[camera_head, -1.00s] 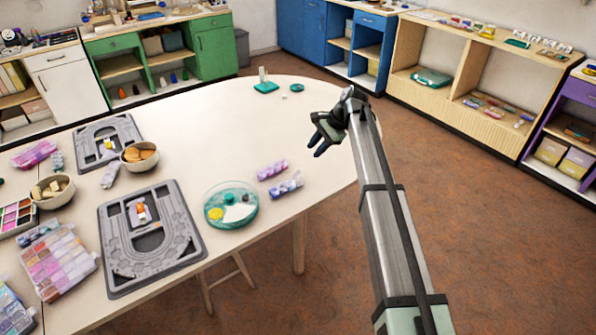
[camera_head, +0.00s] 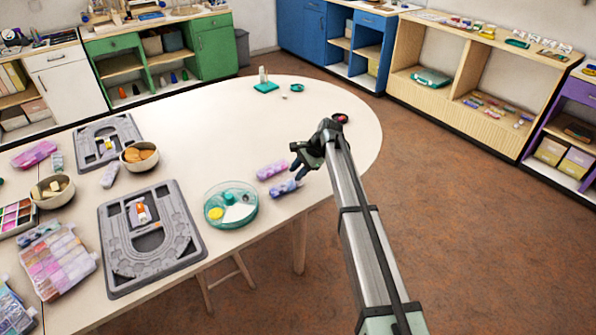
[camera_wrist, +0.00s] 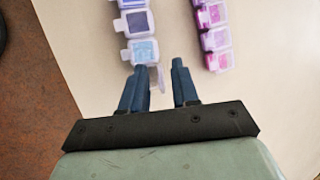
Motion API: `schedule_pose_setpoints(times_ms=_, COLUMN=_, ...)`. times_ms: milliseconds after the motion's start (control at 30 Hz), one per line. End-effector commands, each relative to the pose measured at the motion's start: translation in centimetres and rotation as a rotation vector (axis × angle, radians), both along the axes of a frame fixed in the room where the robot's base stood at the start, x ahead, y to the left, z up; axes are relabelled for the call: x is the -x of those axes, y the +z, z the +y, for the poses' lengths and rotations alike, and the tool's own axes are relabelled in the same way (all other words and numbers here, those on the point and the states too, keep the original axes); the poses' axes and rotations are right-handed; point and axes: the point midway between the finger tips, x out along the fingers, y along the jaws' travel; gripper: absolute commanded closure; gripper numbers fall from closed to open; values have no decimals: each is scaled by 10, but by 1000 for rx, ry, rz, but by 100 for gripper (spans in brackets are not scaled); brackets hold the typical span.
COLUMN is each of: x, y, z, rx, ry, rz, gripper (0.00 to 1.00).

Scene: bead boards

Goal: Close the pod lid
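A blue pod strip (camera_head: 283,188) lies on the table near its front edge, and a pink-purple pod strip (camera_head: 271,170) lies just behind it. In the wrist view the blue strip (camera_wrist: 139,24) runs up from the fingers and the pink strip (camera_wrist: 213,35) is to the right. A pale, see-through flap (camera_wrist: 160,77), seemingly a raised lid at the blue strip's near end, shows between my fingers. My gripper (camera_head: 295,171) is over the strips' right end. Its two blue fingers (camera_wrist: 158,80) are apart; contact with the flap cannot be told.
A round teal-rimmed dish (camera_head: 231,222) stands left of the strips. A grey bead board (camera_head: 115,270) lies further left, with another board behind it. The table middle is clear.

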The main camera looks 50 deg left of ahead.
Motion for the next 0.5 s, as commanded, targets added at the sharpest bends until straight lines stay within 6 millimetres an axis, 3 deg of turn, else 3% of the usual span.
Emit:
schedule_pose_setpoints(times_ms=233, x=0, y=0, z=0, rx=0, ry=0, rz=0, gripper=70)
schedule_pose_setpoints(times_ms=500, x=0, y=0, z=0, rx=0, ry=0, rz=0, gripper=95)
